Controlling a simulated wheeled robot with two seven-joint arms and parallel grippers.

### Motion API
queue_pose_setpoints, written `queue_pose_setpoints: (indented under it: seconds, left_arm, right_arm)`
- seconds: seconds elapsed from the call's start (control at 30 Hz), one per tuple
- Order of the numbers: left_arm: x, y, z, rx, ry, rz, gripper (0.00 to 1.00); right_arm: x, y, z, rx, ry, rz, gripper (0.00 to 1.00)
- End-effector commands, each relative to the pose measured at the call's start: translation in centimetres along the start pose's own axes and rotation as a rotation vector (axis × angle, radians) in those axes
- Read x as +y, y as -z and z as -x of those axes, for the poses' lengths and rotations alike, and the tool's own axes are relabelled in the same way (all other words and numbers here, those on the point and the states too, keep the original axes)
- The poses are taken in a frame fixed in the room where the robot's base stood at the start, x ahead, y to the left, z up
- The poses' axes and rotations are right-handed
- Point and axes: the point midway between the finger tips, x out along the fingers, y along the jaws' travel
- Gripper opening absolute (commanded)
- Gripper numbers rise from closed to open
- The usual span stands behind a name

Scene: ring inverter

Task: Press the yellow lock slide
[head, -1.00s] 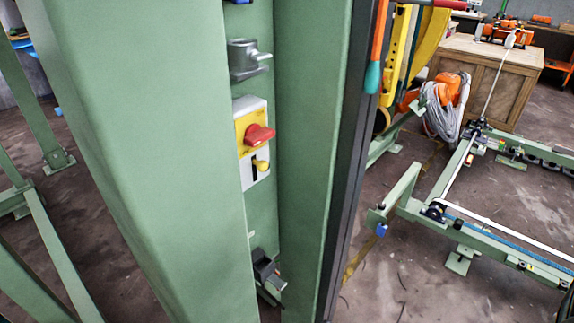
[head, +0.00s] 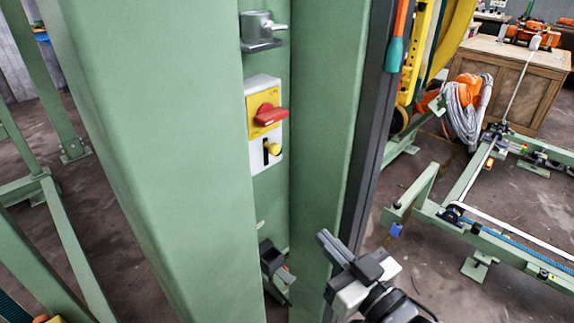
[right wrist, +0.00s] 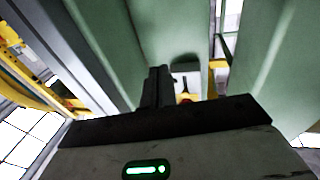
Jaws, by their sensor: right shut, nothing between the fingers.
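The yellow lock slide (head: 273,149) is a small yellow knob in a dark slot on a white plate (head: 259,160). Above it, on a yellow panel, is a red rotary handle (head: 269,115). The plate sits in the recess of a green column. My right gripper (head: 324,238) is below and to the right of the slide in the head view, apart from it, with its fingers together and empty. In the right wrist view its fingers (right wrist: 157,82) point up towards the recess, where red and yellow parts show in part. My left gripper is not in view.
Green column walls (head: 320,120) stand on both sides of the recess. A grey metal latch (head: 262,32) is above the plate and a dark bracket (head: 272,262) below it. Green floor rails (head: 490,225) and a wooden crate (head: 510,80) are at the right.

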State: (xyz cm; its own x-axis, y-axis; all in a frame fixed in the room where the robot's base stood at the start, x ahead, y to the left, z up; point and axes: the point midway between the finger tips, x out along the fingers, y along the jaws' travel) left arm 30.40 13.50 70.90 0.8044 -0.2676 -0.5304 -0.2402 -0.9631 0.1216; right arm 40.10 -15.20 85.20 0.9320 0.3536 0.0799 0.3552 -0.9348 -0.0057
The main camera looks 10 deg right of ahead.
Motion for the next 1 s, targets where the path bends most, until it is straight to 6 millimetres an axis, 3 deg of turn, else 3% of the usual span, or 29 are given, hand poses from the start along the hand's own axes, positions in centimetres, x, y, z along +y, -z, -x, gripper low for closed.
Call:
queue_pose_setpoints:
  seconds: [0.13,0.3,0.73,1.0]
  left_arm:
    - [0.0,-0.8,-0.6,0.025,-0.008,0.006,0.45]
    - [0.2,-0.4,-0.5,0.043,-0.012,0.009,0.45]
    - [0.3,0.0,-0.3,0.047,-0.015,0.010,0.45]
    - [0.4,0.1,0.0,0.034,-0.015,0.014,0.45]
  right_arm:
    - [-0.1,6.0,-1.4,0.316,0.136,0.065,0.00]
    - [-0.7,9.5,-1.1,0.467,0.226,0.088,0.00]
    - [-0.8,10.2,-1.6,0.479,0.231,0.087,0.00]
    - [-1.9,12.4,-5.4,0.483,0.231,0.088,0.00]
